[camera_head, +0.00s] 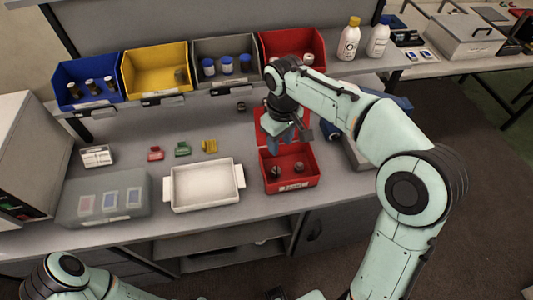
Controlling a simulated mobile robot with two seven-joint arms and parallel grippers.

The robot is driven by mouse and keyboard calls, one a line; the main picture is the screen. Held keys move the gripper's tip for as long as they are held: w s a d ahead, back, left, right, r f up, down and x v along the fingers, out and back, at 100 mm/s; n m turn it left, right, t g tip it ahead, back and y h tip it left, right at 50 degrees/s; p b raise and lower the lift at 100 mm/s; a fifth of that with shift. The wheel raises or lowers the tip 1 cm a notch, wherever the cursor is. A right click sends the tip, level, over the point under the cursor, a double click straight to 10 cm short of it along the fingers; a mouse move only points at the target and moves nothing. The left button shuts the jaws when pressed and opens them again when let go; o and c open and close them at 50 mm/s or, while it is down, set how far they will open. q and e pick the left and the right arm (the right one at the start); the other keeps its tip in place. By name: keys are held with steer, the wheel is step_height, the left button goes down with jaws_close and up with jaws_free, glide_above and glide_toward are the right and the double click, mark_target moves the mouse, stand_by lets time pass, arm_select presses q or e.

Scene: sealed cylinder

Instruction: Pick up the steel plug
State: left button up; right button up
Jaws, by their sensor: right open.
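A red open box (292,185) on the bench holds small dark metallic pieces, one at its left (276,170) and one at its right (299,167). I cannot tell which of them, if either, is the steel plug. Another small dark piece (241,107) stands on the bench behind, near the bins. My right gripper (284,141) points down over the back part of the red box, open, with nothing seen between its fingers. It hides part of the box's back. My left arm shows at the lower left, but its gripper is out of view.
A white tray (204,205) stands left of the red box, with a grey translucent case (105,217) further left. Small red (155,153), green (182,149) and yellow (209,146) items lie behind the tray. Blue, yellow, grey and red bins line the back.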

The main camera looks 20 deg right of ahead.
steer(key=b, duration=0.1)
glide_above(278, 169)
steer(key=f, duration=0.7)
steer(key=shift+s+d+f, duration=0.1)
steer(key=shift+s+f, duration=0.15)
steer(key=shift+f, duration=0.1)
step_height(278, 169, down, 6)
steer(key=shift+w+r, duration=0.15)
steer(key=shift+r, duration=0.05)
arm_select(q)
steer(key=shift+s+f, duration=0.7)
steer(key=shift+f, duration=0.15)
arm_select(e)
jaws_close()
